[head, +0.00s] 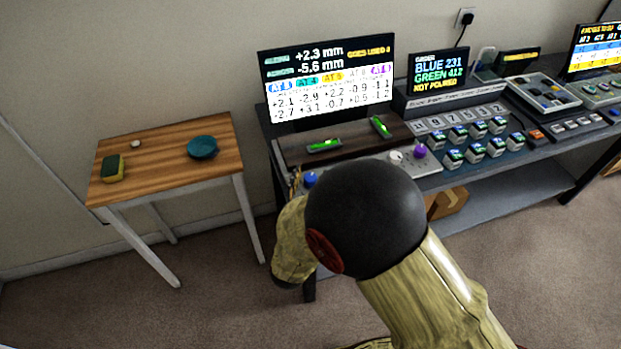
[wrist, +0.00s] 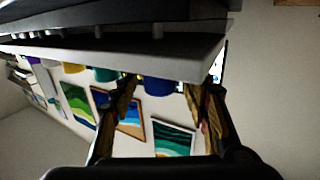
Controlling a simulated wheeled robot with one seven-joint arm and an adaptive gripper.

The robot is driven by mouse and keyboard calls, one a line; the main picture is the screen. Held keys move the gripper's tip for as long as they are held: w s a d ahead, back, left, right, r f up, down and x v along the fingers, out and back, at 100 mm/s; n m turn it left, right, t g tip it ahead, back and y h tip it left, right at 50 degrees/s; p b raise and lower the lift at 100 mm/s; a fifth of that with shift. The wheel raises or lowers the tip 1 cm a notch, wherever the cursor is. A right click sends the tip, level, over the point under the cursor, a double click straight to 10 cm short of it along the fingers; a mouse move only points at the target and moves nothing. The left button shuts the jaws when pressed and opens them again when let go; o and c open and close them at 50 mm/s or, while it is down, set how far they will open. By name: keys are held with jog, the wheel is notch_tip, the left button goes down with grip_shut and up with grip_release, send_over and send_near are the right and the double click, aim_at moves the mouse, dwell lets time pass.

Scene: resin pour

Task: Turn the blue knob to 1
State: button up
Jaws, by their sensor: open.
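The blue knob (head: 310,179) sits at the left end of the grey control panel at the bench's front edge, partly hidden by my arm in the head view. In the wrist view the blue knob (wrist: 160,87) appears between the two fingers of my gripper (wrist: 165,97), which is open. I cannot tell whether either finger touches it. The knob's pointer and scale do not show. The large screen (head: 328,78) has a row of coloured "AT" labels; the number on the blue one is too blurred to read surely.
Green (wrist: 105,74), yellow (wrist: 72,67) and purple (wrist: 37,61) knobs line up beside the blue one. A white knob (head: 396,156) also shows. Two green levels (head: 325,145) lie on the dark board behind the panel. A wooden side table (head: 165,165) stands left, with floor between.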

jog(key=shift+c, duration=0.3)
jog(key=c, duration=1.1)
